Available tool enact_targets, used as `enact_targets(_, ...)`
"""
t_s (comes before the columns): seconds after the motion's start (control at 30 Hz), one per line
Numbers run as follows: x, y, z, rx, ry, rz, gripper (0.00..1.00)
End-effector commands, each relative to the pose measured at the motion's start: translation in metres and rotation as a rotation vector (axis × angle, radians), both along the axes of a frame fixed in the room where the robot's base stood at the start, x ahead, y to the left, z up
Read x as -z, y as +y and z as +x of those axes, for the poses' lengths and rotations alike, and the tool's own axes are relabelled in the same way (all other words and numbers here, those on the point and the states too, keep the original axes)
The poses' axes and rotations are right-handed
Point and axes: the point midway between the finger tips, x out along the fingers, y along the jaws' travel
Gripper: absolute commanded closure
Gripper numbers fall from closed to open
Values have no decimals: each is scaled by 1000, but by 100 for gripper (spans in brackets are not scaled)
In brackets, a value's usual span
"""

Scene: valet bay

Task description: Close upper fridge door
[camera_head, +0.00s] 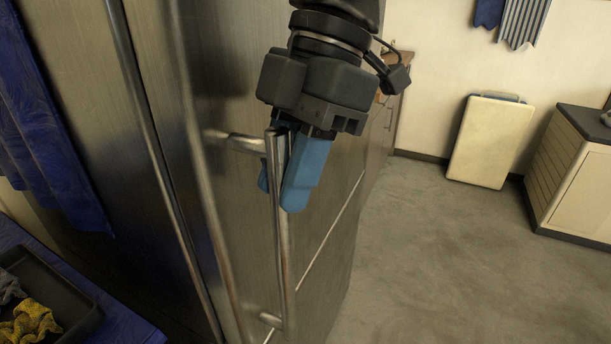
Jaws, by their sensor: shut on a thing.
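The upper fridge door (235,80) is a brushed steel panel filling the left-centre of the view. Its vertical bar handle (281,250) stands off the door on short mounts. My gripper (281,195), with blue fingers, points down at the upper part of the handle and is shut on it, one finger on each side of the bar. A thin bright seam (325,235) runs slanting below the handle. Long vertical metal edges show left of the handle; whether the door stands ajar there I cannot tell.
Open grey floor (440,265) lies to the right. A cream case (491,142) leans against the back wall. A pale cabinet (580,180) with a dark top stands at the far right. A black tray (45,290) with cloths sits at lower left, near a blue curtain (50,120).

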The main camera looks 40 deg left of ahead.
Motion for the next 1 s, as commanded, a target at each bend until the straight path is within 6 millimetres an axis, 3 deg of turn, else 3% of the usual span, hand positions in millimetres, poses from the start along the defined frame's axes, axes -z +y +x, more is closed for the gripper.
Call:
enact_targets(0.4,-1,10,-6,-4,5,18,100)
enact_targets(0.43,-1,10,-6,-4,5,18,70)
enact_targets(0.6,-1,9,-6,-4,4,16,54)
enact_targets(0.87,-1,8,-5,-3,3,14,52)
enact_targets(1.0,-11,7,0,-2,0,15,52)
